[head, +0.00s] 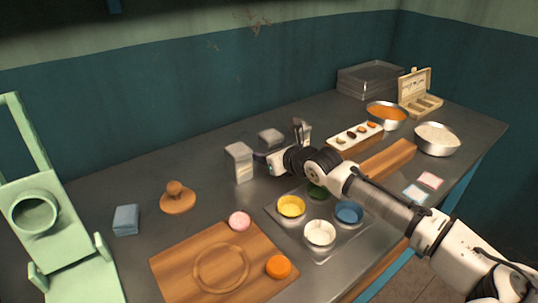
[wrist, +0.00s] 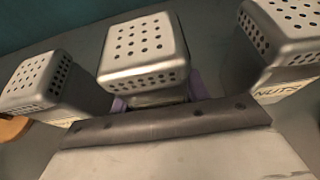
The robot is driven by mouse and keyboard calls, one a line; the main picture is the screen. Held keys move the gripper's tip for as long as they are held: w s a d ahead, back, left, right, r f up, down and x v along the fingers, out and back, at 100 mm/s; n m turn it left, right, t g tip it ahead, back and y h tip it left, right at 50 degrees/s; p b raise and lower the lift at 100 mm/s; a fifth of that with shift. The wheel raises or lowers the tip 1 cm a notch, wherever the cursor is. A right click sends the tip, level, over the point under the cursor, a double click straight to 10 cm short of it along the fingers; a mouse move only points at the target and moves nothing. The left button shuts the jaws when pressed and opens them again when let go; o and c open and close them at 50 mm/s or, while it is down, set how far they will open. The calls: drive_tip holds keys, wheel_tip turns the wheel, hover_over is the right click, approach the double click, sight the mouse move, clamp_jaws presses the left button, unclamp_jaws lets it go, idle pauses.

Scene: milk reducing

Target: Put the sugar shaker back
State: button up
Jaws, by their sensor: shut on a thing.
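Three metal shakers with perforated square tops stand in a row near the back wall. My gripper (wrist: 156,98) is shut on the middle shaker (wrist: 145,55), with purple finger pads at both its sides. In the head view the top of this middle shaker (head: 271,135) shows behind my gripper (head: 268,160), level with its neighbours. Its label is hidden, so I cannot read whether it is the sugar shaker. The left shaker (head: 239,160) stands apart from it and also shows in the wrist view (wrist: 42,82). The right shaker (wrist: 283,45) is labelled NUTS.
A tray (head: 323,258) with several coloured bowls lies in front of my gripper. A wooden board (head: 190,270) and a round wooden press (head: 176,200) are at left. A white holder (head: 352,137) and metal bowls (head: 437,140) are at right. My arm crosses the counter's right side.

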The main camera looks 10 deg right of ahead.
drive_tip(key=shift+f, duration=0.1)
drive_tip(key=shift+f, duration=0.1)
drive_tip(key=o, duration=1.1)
drive_tip(key=shift+c, duration=0.2)
drive_tip(key=shift+s+r, duration=0.1)
drive_tip(key=shift+r, duration=0.25)
drive_tip(key=p+v, duration=0.4)
drive_tip(key=shift+r+p, duration=0.35)
drive_tip(key=p+v, duration=0.1)
drive_tip(key=v, duration=0.1)
drive_tip(key=p+v, duration=0.4)
drive_tip(key=shift+s+d+f, duration=0.25)
drive_tip(key=shift+d, duration=0.05)
drive_tip(key=shift+s+d+r, duration=0.1)
drive_tip(key=shift+s+r, duration=0.05)
drive_tip(key=shift+s, duration=0.35)
